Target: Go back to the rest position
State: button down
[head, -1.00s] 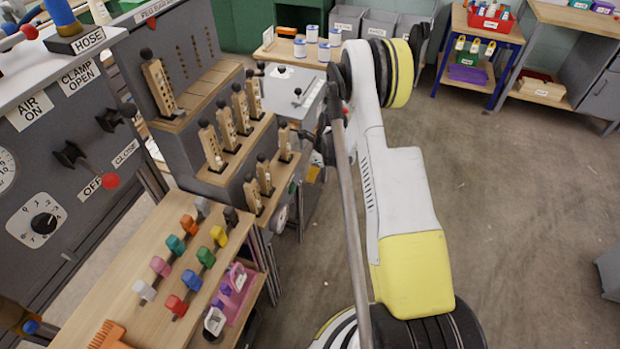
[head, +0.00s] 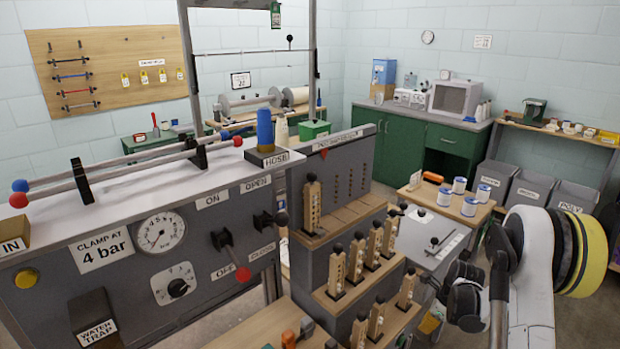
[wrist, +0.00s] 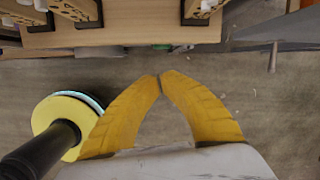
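My gripper (wrist: 160,77) shows in the wrist view with its two yellow fingers brought together at the tips. Nothing is held between them, and bare floor lies below. In the head view my white arm (head: 528,270) stands at the right, folded beside the stepped rack. The gripper itself is mostly hidden there behind the rack and the arm's black joints.
The stepped rack (head: 345,240) with wooden pegged blocks (head: 337,270) stands close left of my arm. The grey clamp panel (head: 130,280) is at the left. A table with white-and-blue tins (head: 460,186) and grey bins (head: 528,190) lie behind. In the wrist view a wooden shelf edge (wrist: 130,38) lies ahead.

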jog(key=s+a+r+n+t, duration=0.15)
jog(key=a+r+n, duration=0.25)
jog(key=r, duration=0.4)
jog(key=s+a+r+n+h, duration=0.1)
jog(key=s+a+r+n, duration=0.25)
jog(key=r, duration=0.55)
jog(key=s+a+r+n, duration=0.2)
jog(key=a+r+n, duration=0.2)
jog(key=r, duration=0.4)
jog(key=s+a+r+n+t, duration=0.1)
jog(key=s+a+r+n, duration=0.2)
jog(key=s+n, duration=0.4)
jog(key=s+a+r+n+t, duration=0.2)
jog(key=s+a+n, duration=0.3)
jog(key=s+n, duration=0.3)
jog(key=shift+s+a+r+h, duration=0.3)
jog(key=shift+s+r, duration=0.55)
jog(key=shift+s, duration=1.1)
